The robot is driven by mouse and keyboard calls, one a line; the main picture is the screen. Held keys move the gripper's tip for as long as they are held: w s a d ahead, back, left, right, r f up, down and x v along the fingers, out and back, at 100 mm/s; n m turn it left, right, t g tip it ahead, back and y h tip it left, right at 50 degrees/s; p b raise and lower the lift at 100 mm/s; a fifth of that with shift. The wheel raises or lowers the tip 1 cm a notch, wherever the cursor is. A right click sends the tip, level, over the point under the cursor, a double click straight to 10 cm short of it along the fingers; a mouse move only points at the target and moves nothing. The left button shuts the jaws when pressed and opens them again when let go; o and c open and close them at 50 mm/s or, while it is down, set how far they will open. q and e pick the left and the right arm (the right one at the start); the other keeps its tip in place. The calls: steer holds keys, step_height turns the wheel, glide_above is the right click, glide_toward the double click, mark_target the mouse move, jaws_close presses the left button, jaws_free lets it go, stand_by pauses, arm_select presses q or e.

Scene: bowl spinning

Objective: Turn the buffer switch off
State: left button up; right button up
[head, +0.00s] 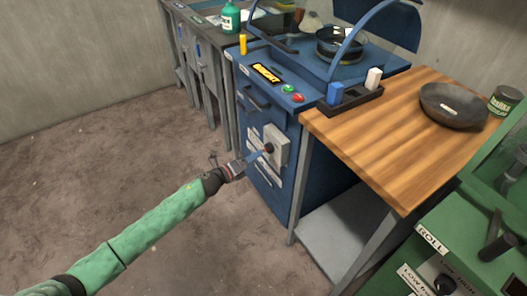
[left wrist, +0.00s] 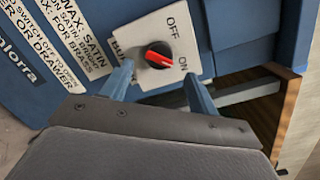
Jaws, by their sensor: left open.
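The buffer switch is a black round knob with a red pointer (left wrist: 158,56) on a pale plate (head: 280,141) on the front of the blue buffer cabinet. The plate (left wrist: 150,30) carries the labels OFF and ON. The red pointer lies slanted, with one end toward ON. My left gripper (head: 256,158) is just in front of the plate. In the left wrist view its blue fingers (left wrist: 159,72) are open, one on each side of the knob, with visible gaps to it. I cannot tell how far the tips are from the plate. My right gripper is not in view.
The blue buffer cabinet (head: 255,108) has green and red buttons on top. A wooden table (head: 370,125) with a dark bowl (head: 453,106) stands to its right. A green machine (head: 440,235) is at the front right. The floor (head: 100,160) at the left is clear.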

mark_target(264, 151)
arm_select(q)
steer(key=shift+x, duration=2.6)
steer(key=shift+c, duration=0.2)
steer(key=c, duration=0.9)
